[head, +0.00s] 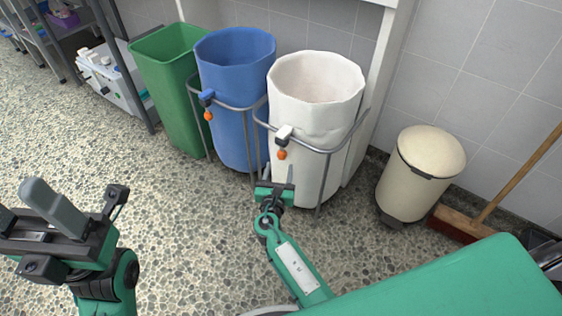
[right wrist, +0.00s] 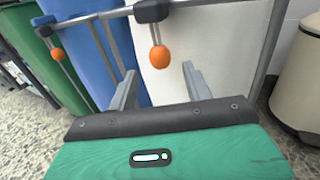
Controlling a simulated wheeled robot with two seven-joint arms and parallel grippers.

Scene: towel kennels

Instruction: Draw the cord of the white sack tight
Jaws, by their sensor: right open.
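The white sack (head: 310,115) stands open-mouthed in a grey wire frame; its pale side also fills the middle of the right wrist view (right wrist: 225,45). A cord lock (head: 284,134) sits at its front, dark in the right wrist view (right wrist: 151,11). An orange bead (head: 282,155) hangs just below it on a short cord. My right gripper (head: 278,178) is open and empty, below the bead in the head view. In the right wrist view the bead (right wrist: 159,57) shows between its fingertips, apart from both. My left gripper (head: 45,210) is at the lower left, away from the sack.
A blue sack (head: 235,105) with its own orange bead (head: 208,116) stands left of the white one, then a green bin (head: 170,95). A cream pedal bin (head: 415,175) and a broom (head: 460,225) are to the right. The stone-patterned floor in front is clear.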

